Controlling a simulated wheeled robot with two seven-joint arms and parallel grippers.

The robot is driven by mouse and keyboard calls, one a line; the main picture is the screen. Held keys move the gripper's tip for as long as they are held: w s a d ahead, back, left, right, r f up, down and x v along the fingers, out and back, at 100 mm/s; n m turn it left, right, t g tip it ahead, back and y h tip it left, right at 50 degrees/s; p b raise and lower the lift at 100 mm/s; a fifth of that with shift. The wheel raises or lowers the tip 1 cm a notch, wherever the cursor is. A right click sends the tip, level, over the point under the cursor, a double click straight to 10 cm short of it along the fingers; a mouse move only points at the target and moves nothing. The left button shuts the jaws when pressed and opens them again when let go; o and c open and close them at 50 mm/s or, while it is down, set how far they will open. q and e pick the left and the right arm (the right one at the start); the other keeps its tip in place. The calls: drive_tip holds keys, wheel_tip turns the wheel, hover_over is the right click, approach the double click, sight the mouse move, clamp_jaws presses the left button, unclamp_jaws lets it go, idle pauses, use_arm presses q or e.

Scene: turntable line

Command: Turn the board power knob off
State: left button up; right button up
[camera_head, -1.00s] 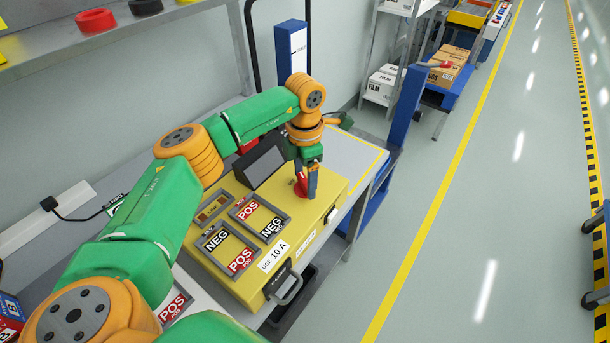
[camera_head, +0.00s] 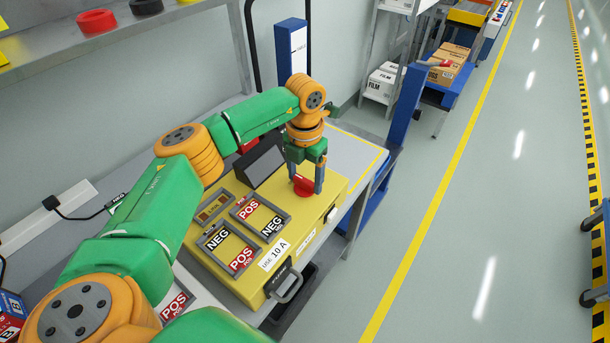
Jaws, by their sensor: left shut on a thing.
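The board (camera_head: 223,266) is a yellow box on the grey bench, with framed POS and NEG plates on its top. The red power knob (camera_head: 303,186) stands on the far right part of the board top. My left gripper (camera_head: 306,186) points down over the knob, with one finger on each side of it, and is shut on it. The fingers hide part of the knob. My right gripper is not in view.
A dark tilted screen (camera_head: 261,162) stands behind the board, close to my left forearm. A black handle (camera_head: 284,283) juts from the board's front. A blue post (camera_head: 406,104) rises at the bench's right end.

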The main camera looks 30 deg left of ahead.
sight(305, 180)
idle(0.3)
use_arm(q)
drive_tip(key=o, duration=1.3)
drive_tip(key=shift+r+b, duration=0.75)
drive_tip(key=shift+r, duration=2.8)
